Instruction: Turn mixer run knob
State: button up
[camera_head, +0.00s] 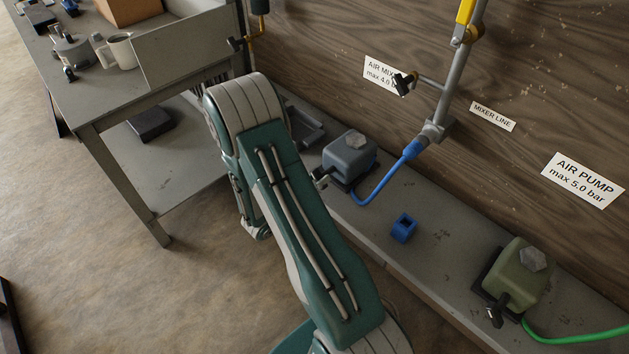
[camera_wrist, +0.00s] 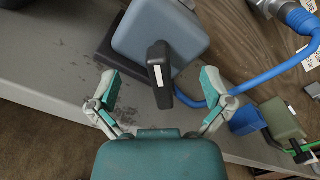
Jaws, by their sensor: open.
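The blue-grey mixer box (camera_head: 350,154) stands on the grey ledge by the wall, with a faceted grey knob on top and a blue hose beside it. In the wrist view the box (camera_wrist: 160,28) fills the top middle. A black lever-shaped knob (camera_wrist: 160,75) with a white mark sticks out of its near face; it also shows in the head view (camera_head: 320,179). My gripper (camera_wrist: 158,88) is open, one teal-padded finger on each side of the black knob, with clear gaps. In the head view my arm hides most of the gripper.
A green pump box (camera_head: 519,271) with a green hose stands further right. A small blue block (camera_head: 403,228) lies on the ledge (camera_head: 448,272) between the boxes. A metal pipe (camera_head: 459,70) comes down the wall. A workbench (camera_head: 110,98) with a mug stands at left.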

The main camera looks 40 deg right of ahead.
jog(key=a, duration=0.7)
jog(key=shift+s, duration=0.3)
jog(key=shift+r, duration=0.1)
dwell(0.3)
jog(key=s+a+r+m+g+y, duration=0.2)
jog(key=s+r+m+y, duration=0.2)
jog(key=r+m, duration=0.3)
jog(key=s+a+r+m+g+y, duration=0.2)
jog(key=s+r+m+g+y, duration=0.15)
jog(key=s+r+m, duration=0.35)
jog(key=s+a+r+m+t+y, duration=0.3)
jog(key=a+r+m+t+y, duration=0.7)
jog(key=a+m, duration=0.2)
jog(key=shift+a+r+m, duration=0.35)
jog(key=shift+a+m, duration=0.05)
jog(key=shift+a, duration=0.05)
